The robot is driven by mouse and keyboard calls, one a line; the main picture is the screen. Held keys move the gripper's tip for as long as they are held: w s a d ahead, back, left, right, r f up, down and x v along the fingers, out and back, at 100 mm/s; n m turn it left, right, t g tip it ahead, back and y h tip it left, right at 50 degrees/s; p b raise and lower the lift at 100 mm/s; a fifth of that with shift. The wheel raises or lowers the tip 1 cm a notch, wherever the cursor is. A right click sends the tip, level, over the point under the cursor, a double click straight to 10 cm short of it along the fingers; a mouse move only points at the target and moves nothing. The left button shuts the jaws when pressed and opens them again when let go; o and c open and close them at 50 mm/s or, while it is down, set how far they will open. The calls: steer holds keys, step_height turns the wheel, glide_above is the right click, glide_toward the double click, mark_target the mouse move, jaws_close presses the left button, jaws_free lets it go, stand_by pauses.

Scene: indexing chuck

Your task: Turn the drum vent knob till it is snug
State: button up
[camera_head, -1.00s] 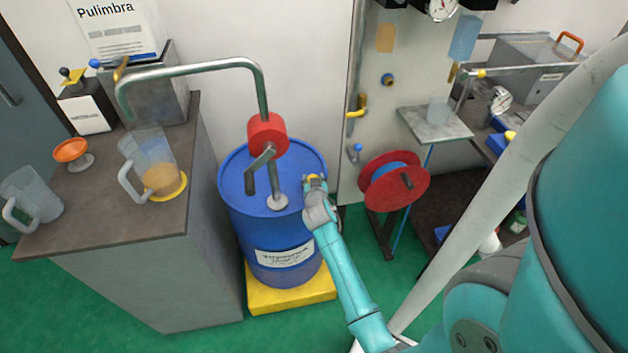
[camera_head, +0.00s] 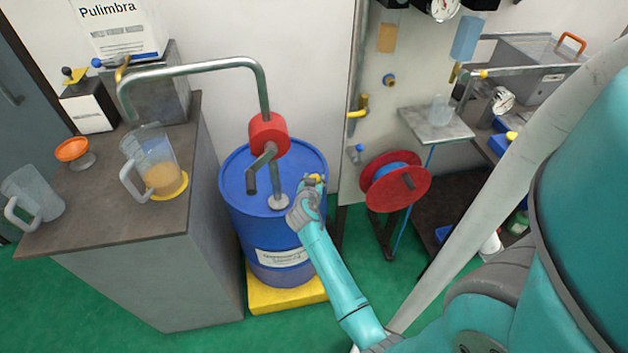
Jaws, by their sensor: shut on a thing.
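The blue drum (camera_head: 240,205) stands on a yellow base, with a red rotary pump and a bent crank on its lid. My gripper (camera_head: 314,184) is at the right side of the drum's top. It is shut on the small yellow vent knob (camera_head: 316,178), of which only a little shows above the fingers. The gripper and wrist hide the rest of the knob and the part of the lid below it.
The red pump (camera_head: 268,134) and its crank (camera_head: 262,168) rise close to the left of my gripper. A counter (camera_head: 110,220) with jugs stands at left. A red reel (camera_head: 396,188) stands at right.

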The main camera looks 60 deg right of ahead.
steer(key=o, duration=1.1)
steer(key=shift+o, duration=0.2)
steer(key=shift+a, duration=0.15)
steer(key=v, duration=1.1)
steer(key=shift+a+r, duration=0.2)
steer(key=shift+a, duration=0.15)
steer(key=shift+s, duration=0.15)
